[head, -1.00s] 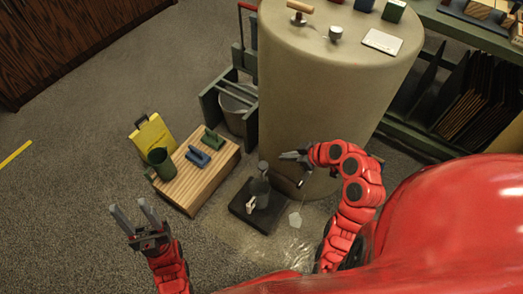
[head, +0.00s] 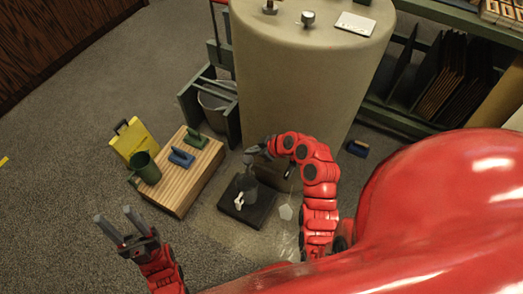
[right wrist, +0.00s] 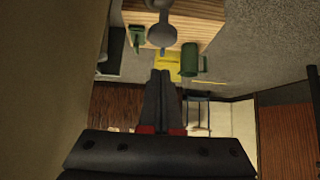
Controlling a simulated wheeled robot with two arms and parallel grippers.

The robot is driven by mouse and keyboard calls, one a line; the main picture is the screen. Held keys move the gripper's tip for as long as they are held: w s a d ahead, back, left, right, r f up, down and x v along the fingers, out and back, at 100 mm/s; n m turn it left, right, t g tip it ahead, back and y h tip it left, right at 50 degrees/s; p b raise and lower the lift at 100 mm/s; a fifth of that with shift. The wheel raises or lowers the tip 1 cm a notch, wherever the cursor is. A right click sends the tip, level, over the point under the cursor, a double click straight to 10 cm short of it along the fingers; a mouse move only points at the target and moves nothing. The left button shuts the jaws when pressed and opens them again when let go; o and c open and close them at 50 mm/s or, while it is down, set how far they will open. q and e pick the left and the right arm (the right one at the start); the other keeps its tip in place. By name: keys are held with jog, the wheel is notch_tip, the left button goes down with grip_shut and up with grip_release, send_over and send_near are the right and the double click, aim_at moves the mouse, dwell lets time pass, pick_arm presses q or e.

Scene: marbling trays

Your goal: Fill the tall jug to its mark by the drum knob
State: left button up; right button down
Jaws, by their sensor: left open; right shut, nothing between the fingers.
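The big beige drum (head: 300,75) stands at the back centre. A grey round knob (right wrist: 161,31) shows just beyond my right fingertips in the right wrist view. My left gripper (head: 122,224) is open and empty at the lower left.
A bucket (head: 215,98) is beside the drum. A pale patch (head: 286,212) lies right of the slab.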

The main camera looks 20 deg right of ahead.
aim_at(252, 163)
jog(key=shift+s+f, duration=0.1)
jog(key=shift+f, duration=1.8)
jog(key=shift+b, duration=0.3)
notch_tip(252, 163, down, 3)
jog(key=shift+r+b, duration=0.1)
jog(key=shift+b, duration=1.05)
jog(key=shift+s, duration=0.1)
jog(key=shift+s+f, duration=0.1)
jog(key=shift+f, duration=0.15)
dwell(4.0)
